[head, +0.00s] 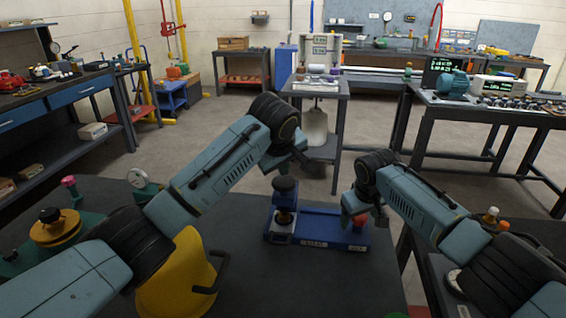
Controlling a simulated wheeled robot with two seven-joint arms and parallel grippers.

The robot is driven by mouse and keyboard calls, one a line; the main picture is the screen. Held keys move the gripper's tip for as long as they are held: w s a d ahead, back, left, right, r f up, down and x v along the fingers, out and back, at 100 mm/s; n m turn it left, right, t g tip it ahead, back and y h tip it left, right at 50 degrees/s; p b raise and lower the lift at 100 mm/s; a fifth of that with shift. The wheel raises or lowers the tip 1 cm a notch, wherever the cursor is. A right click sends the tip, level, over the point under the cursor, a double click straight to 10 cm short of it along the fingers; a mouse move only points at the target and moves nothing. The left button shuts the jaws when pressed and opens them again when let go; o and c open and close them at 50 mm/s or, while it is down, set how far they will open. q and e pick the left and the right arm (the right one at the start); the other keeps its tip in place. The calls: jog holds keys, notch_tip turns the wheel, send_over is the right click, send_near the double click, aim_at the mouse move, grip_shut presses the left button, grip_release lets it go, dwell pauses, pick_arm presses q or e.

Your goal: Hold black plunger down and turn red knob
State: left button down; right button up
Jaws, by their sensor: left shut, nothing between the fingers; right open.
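A blue device (318,236) with a pale label on its front stands on the dark table in front of me. The black plunger (285,188) rises upright at its left end. The small red knob (360,219) is at its right end. My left gripper (290,168) is shut and empty, just above the plunger's top; I cannot tell whether it touches it. My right gripper (365,218) is open and points down at the red knob, with a finger seen on either side of it. Whether the fingers touch the knob is unclear.
A yellow rounded object (180,278) with a dark handle stands at the left, under my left arm. A round gauge (138,178) and a brass-coloured part with a black knob (55,228) are further left. The table around the device's front is clear.

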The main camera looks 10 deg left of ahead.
aim_at(283, 184)
pick_arm(q)
jog(key=shift+f, duration=2.3)
pick_arm(e)
jog(key=c, duration=1.1)
pick_arm(q)
jog(key=shift+s, duration=0.1)
pick_arm(e)
jog(key=m+h, duration=0.1)
jog(key=m, duration=0.3)
jog(key=shift+a+m, duration=0.15)
jog(key=shift+m, duration=0.15)
jog(key=o, duration=1.1)
